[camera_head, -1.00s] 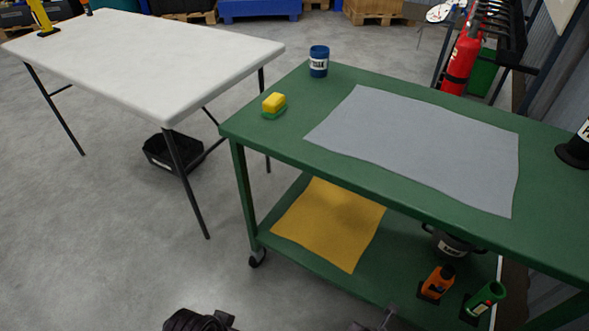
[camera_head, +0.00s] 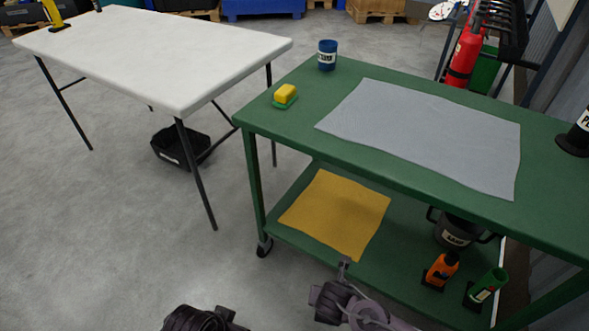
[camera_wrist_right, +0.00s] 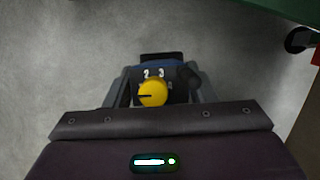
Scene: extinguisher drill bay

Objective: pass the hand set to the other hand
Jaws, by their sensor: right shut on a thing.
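The hand set (camera_wrist_right: 152,95) shows end-on in the right wrist view, a dark body with a yellow round knob, a dark stub and small white figures. My right gripper (camera_wrist_right: 160,86) is shut on it, one finger on each side, above the grey floor. Most of its length is hidden from this angle. In the head view my right arm's dark end is low at the middle, in front of the green cart; the hand set cannot be made out there. Part of my left arm shows at the bottom edge, left of it, but its fingers are not visible.
The green cart (camera_head: 262,118) carries a grey cloth (camera_head: 430,135), a sponge (camera_head: 285,95) and a blue can (camera_head: 327,55). Its lower shelf holds a yellow cloth (camera_head: 335,213), a pot (camera_head: 453,230) and bottles. A white table (camera_head: 160,55) stands left.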

